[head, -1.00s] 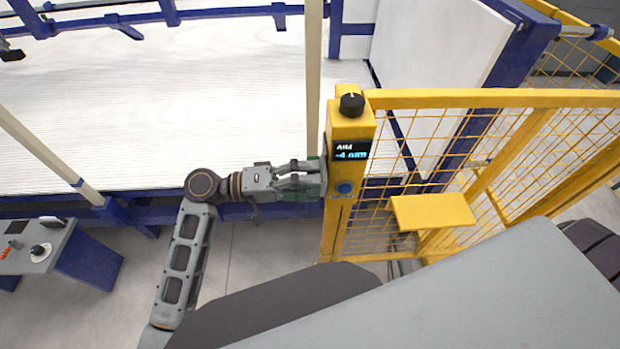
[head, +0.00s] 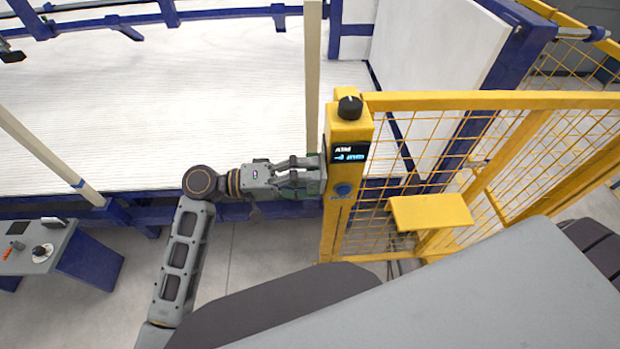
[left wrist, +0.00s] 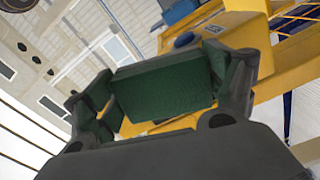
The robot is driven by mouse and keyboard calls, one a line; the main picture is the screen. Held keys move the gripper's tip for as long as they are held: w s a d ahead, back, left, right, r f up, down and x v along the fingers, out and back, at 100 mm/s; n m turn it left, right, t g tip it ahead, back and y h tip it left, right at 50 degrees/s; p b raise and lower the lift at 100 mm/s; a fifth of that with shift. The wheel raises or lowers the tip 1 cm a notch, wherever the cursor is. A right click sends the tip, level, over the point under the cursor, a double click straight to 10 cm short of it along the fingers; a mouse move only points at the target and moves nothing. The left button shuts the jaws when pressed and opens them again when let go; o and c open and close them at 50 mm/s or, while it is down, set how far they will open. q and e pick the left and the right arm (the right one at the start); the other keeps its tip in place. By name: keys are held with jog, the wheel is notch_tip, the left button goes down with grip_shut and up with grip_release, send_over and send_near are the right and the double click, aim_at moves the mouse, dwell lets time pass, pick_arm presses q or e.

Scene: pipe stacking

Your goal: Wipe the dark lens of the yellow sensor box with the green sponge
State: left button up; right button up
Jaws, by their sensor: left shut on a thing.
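The green sponge (left wrist: 165,85) is a dark green block between the fingers of my left gripper (left wrist: 163,95) in the left wrist view. In the head view my left gripper (head: 305,180) is shut on it, its fingertips against or very near the left side of the yellow sensor box (head: 338,215). Only a little green shows there. The box is a tall yellow post with a black knob on top, a small lit display and a blue button. Yellow surfaces also show behind the sponge in the left wrist view. I cannot see the dark lens. My right gripper is out of view.
A pale post (head: 313,80) stands just behind my left gripper. A grey control panel (head: 38,248) stands at lower left. Floor shows below my arm.

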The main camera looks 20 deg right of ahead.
pick_arm(q)
jog(key=shift+w+d+b, duration=0.25)
jog(key=shift+w+b, duration=0.1)
jog(key=shift+w, duration=0.5)
jog(key=shift+w+d+b, duration=0.2)
jog(key=shift+w+b, duration=0.1)
jog(key=shift+w, duration=0.55)
jog(key=shift+w, duration=0.15)
jog(key=shift+w+d+b, duration=0.3)
jog(key=shift+w+b, duration=0.15)
jog(key=shift+w, duration=0.35)
jog(key=shift+w+d+b, duration=0.3)
jog(key=shift+w+b, duration=0.1)
jog(key=shift+w, duration=0.35)
jog(key=shift+r, duration=0.1)
jog(key=shift+r+p, duration=0.45)
jog(key=shift+r, duration=0.25)
jog(key=shift+s+a, duration=0.1)
jog(key=shift+s, duration=0.05)
jog(key=shift+s+a+p, duration=0.2)
jog(key=shift+s, duration=0.6)
jog(key=shift+s+a+p, duration=0.15)
jog(key=shift+s+a, duration=0.05)
jog(key=shift+s, duration=0.6)
